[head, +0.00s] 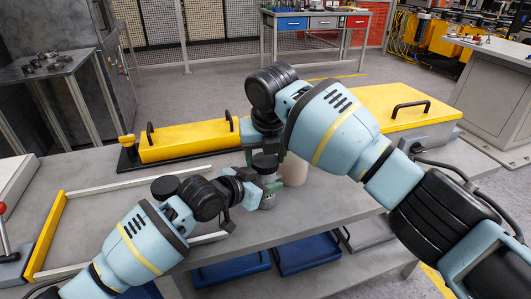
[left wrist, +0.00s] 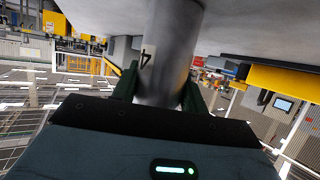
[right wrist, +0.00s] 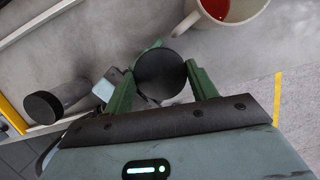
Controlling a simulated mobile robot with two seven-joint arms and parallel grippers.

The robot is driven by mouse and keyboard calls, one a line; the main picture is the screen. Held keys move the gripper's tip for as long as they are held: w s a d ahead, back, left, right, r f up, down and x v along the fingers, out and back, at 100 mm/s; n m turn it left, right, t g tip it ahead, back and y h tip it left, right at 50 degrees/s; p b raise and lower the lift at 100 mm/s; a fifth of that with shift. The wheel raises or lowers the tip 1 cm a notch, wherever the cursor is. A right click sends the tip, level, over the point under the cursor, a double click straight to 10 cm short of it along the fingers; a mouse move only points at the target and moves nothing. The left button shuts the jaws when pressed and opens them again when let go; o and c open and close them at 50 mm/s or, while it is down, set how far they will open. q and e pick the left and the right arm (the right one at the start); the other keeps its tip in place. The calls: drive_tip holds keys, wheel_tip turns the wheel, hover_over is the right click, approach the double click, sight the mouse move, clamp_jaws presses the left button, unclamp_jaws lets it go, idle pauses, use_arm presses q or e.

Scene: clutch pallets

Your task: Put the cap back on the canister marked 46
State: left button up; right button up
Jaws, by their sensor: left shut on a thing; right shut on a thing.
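The grey canister (head: 267,201) stands upright at the table's front part, and my left gripper (head: 268,186) is shut around its side. In the left wrist view the canister (left wrist: 172,50) sits between the green fingers, with a pale label (left wrist: 146,57) showing a 4; the rest of the marking is turned out of sight. My right gripper (right wrist: 161,80) comes from above and is shut on the round black cap (right wrist: 161,72). In the head view the cap (head: 265,161) is directly over the canister top. I cannot tell whether they touch.
A cream mug (head: 293,171) stands close right of the canister; its inside looks red in the right wrist view (right wrist: 222,12). Yellow-lidded boxes (head: 190,141) (head: 405,103) lie behind. A yellow-edged frame (head: 47,240) lies at left. Blue trays (head: 308,254) sit below the tabletop.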

drive_tip(key=shift+s+d+f, duration=0.1)
drive_tip(key=shift+f, duration=1)
idle(0.6)
drive_tip(key=shift+s+a+r, duration=0.2)
drive_tip(key=shift+s+r, duration=0.05)
drive_tip(key=shift+r, duration=0.3)
idle(1.0)
